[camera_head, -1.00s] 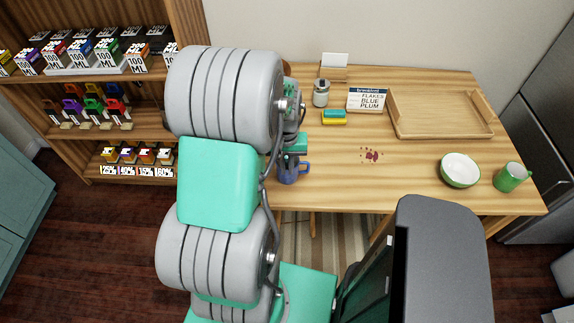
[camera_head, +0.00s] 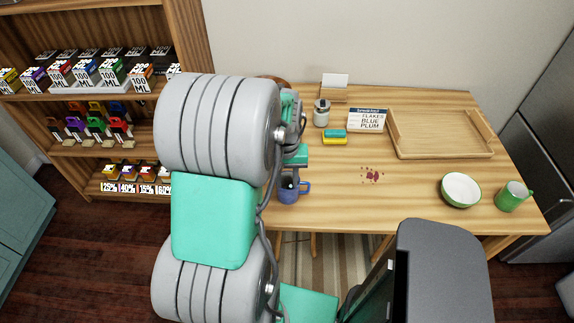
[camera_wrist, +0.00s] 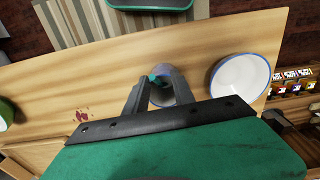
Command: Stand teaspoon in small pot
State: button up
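A blue mug-like pot with a handle (camera_head: 290,193) stands on the left front part of the table. Something small and dark shows in its mouth. My gripper (camera_wrist: 157,72) is above this pot in the wrist view, its fingers pointing down around the line of sight to it. A small teal piece (camera_wrist: 154,79) shows between the fingertips. I cannot tell if it is the teaspoon or if it is gripped. No teaspoon shows clearly. A lidded grey jar (camera_head: 321,113) stands at the back of the table; it could also be the small pot.
A white bowl with a blue rim (camera_wrist: 240,82) is beside the gripper. A sponge (camera_head: 335,137), a label box (camera_head: 367,120), a wooden tray (camera_head: 398,148), a green-rimmed bowl (camera_head: 460,190) and a green mug (camera_head: 513,197) are farther right. Red crumbs (camera_head: 372,175) lie mid-table.

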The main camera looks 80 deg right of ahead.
notch_tip(320, 180, up, 10)
jog(key=f, duration=0.1)
jog(key=w+a+r+n+t+h, duration=0.1)
jog(key=w+a+r+n, duration=0.15)
jog(key=w+a, duration=0.6)
jog(key=w+a+r+n, duration=0.1)
jog(key=w+a+n, duration=0.35)
jog(key=w, duration=0.75)
jog(key=w+a+n+t, duration=0.1)
jog(key=a+n, duration=0.3)
jog(key=a, duration=0.9)
jog(key=w+a+n+t+y, duration=0.1)
jog(key=w+a+n, duration=0.3)
jog(key=a, duration=0.9)
jog(key=shift+w+a+t+b, duration=0.15)
jog(key=shift+a+t+b, duration=0.1)
jog(key=shift+t+b, duration=0.2)
jog(key=shift+o, duration=0.5)
jog(key=shift+d, duration=0.1)
